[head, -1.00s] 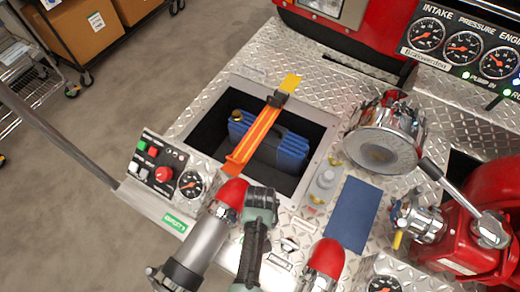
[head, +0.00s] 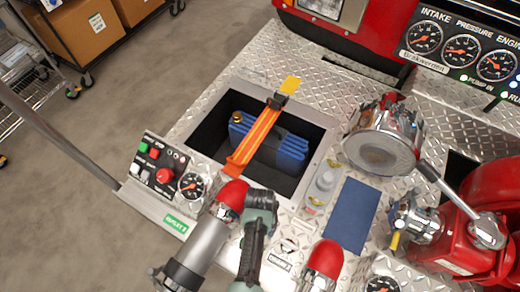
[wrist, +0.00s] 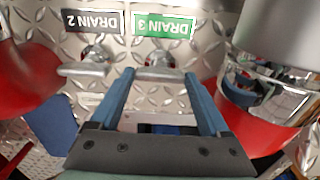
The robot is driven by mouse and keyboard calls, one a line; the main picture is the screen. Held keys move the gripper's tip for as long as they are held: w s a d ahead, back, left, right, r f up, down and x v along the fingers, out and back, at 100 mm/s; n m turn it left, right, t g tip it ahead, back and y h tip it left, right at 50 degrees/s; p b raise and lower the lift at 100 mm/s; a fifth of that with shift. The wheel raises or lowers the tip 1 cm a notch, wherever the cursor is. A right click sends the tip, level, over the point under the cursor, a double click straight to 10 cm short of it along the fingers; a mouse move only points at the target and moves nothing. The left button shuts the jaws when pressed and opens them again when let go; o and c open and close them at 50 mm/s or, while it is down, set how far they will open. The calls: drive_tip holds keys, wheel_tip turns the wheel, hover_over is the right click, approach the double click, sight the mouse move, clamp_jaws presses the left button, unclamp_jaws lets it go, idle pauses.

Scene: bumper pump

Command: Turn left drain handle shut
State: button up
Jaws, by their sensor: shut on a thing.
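The left drain handle (wrist: 158,72) is a small silver lever beside the green DRAIN 3 label (wrist: 164,27) in the wrist view. My gripper (wrist: 159,82) has its two blue fingers on either side of this handle and is shut on it. The lever lies roughly crosswise in that view. A second silver handle (wrist: 84,68) sits beside the black DRAIN 2 label (wrist: 92,21); it also shows in the head view (head: 289,246). In the head view my wrist hides the left handle and my fingertips.
Red-tipped pipes flank the handles, one left (head: 233,193) and one right (head: 325,258). Behind is an open bay with a blue canister (head: 275,145) and an orange strap (head: 257,135). A control box with buttons (head: 164,175) is at left. A blue plate (head: 350,215) lies at right.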

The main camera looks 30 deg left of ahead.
idle(0.4)
drive_tip(key=o, duration=1.2)
drive_tip(key=shift+r, duration=0.1)
wheel_tip(320, 180, up, 13)
drive_tip(key=shift+f, duration=0.1)
